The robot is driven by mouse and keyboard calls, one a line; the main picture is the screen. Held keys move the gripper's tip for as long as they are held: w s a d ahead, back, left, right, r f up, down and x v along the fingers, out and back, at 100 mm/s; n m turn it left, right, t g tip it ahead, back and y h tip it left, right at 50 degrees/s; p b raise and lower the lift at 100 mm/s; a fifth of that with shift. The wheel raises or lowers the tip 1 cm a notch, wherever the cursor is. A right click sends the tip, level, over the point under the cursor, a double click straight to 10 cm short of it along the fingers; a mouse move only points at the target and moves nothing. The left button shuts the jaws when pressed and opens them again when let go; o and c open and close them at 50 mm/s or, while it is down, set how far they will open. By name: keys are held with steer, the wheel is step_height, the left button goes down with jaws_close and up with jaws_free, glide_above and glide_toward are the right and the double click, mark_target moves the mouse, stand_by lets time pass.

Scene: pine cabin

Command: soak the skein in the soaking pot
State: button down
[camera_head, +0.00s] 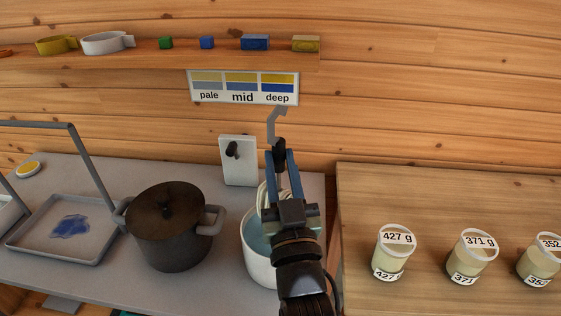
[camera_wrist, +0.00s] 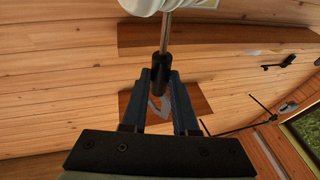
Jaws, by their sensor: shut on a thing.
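My gripper (camera_head: 280,152) is shut on the black handle (camera_wrist: 161,72) of a hooked rod, above the white soaking pot (camera_head: 260,268). The rod's grey hook (camera_head: 277,120) sticks up above the fingers. The cream skein (camera_head: 264,197) shows just left of my gripper, at the mouth of the pot. In the wrist view the skein (camera_wrist: 150,5) is at the far end of the metal rod, cut off by the top edge. The pot holds bluish liquid (camera_head: 255,237). My gripper and arm hide its right side, so I cannot tell whether the skein touches the liquid.
A dark lidded pot (camera_head: 170,240) stands close left of the soaking pot. A grey tray (camera_head: 40,248) with a blue patch lies further left. A white panel with a black knob (camera_head: 238,170) stands behind. Several labelled jars (camera_head: 393,255) stand on the wooden counter at right.

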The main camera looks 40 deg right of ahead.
stand_by(0.4)
step_height(320, 180, down, 12)
steer(key=b, duration=1)
steer(key=shift+f, duration=0.1)
stand_by(3.7)
step_height(320, 180, up, 12)
steer(key=p, duration=1)
stand_by(0.7)
